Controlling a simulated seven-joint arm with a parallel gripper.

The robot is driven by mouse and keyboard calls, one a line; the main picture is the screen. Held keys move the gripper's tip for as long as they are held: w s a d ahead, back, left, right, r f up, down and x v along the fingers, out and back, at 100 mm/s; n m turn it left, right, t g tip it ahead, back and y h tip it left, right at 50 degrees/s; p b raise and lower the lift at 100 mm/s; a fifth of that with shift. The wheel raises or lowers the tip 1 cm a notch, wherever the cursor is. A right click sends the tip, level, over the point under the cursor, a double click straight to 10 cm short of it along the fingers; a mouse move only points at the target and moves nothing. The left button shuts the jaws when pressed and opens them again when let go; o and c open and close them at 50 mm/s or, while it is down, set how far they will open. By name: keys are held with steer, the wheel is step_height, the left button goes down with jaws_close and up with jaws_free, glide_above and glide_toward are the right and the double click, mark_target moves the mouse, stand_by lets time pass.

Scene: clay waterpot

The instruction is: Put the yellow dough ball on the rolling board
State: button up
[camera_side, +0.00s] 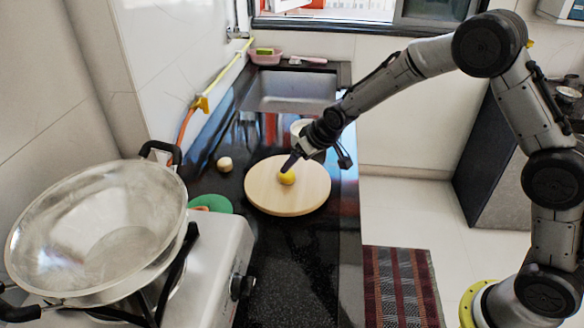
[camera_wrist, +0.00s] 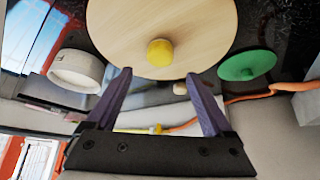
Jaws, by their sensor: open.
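The yellow dough ball (camera_side: 287,177) rests on the round wooden rolling board (camera_side: 262,197), near its middle. In the wrist view the ball (camera_wrist: 160,52) sits near the lower edge of the visible part of the board (camera_wrist: 115,30), beyond the fingertips. My gripper (camera_side: 291,163) is just above the ball in the side view. In the wrist view its two dark fingers (camera_wrist: 160,74) are spread apart with nothing between them, and the ball appears clear of both.
A small pale knob-like object (camera_side: 224,164) and a green disc (camera_side: 212,203) lie left of the board. A white bowl (camera_wrist: 76,70) stands near it. A stove with a large metal pan (camera_side: 100,230) fills the lower left. The dark counter in front is clear.

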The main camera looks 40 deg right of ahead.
steer(key=s+d+r, duration=0.2)
steer(key=s+r, duration=0.6)
steer(key=s, duration=0.1)
steer(key=s+d+r, duration=0.2)
steer(key=s+r, duration=0.6)
steer(key=s, duration=0.2)
steer(key=s+d+g, duration=0.1)
steer(key=s, duration=1.8)
steer(key=shift+s+d+f+m, duration=0.15)
steer(key=shift+s+m, duration=0.2)
steer(key=shift+m, duration=0.05)
